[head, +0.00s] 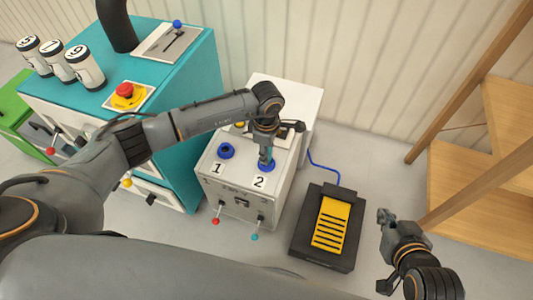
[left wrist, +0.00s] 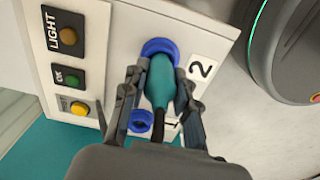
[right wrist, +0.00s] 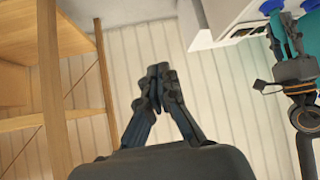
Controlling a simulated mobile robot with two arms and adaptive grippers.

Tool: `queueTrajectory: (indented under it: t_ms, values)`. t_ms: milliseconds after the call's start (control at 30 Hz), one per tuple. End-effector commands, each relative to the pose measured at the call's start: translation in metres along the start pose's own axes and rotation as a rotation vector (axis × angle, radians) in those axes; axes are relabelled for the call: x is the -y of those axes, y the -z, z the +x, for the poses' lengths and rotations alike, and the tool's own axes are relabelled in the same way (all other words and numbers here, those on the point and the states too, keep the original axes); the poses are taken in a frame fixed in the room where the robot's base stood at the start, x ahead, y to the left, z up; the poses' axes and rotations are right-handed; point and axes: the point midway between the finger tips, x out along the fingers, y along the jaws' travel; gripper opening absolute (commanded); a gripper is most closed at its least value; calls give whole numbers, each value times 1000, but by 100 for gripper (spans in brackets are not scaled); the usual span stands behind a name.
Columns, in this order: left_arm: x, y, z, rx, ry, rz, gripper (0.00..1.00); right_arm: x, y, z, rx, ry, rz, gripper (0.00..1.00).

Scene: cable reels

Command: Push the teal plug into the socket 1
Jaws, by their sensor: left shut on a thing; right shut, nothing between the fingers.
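The teal plug (left wrist: 161,82) is between the fingers of my left gripper (head: 267,154), which is shut on it. Its front end is at the blue ring of socket 2 (head: 267,167), also seen in the left wrist view (left wrist: 158,46). I cannot tell how deep it sits. Socket 1 (head: 227,151) is an empty blue ring to the left, also seen in the left wrist view (left wrist: 141,121). Both sockets are on top of the white box (head: 243,183). My right gripper (head: 384,215) is shut and empty, apart from the box, right of the pedal.
A black pedal (head: 326,236) with a yellow tread lies on the floor, with a blue cable behind it. A teal cabinet (head: 195,75) with a red button (head: 125,90) stands left of the box. A wooden shelf (head: 505,122) stands at the right.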

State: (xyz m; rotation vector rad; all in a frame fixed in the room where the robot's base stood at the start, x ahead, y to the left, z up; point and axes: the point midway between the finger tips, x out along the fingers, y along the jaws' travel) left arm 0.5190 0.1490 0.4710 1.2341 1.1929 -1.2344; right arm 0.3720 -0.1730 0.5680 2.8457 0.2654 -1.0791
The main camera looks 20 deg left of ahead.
Motion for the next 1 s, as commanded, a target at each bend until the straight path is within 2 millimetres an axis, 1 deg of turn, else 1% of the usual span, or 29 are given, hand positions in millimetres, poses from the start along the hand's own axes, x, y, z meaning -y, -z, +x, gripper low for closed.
queueTrajectory:
  t_ms: [233,1000]
  values:
    - [0,0,-1,0,0,0,0,0,-2,-1,12,0,0,0]
    - [-1,0,-8,1,-2,0,0,-3,-21,-6,103,-5,2,0]
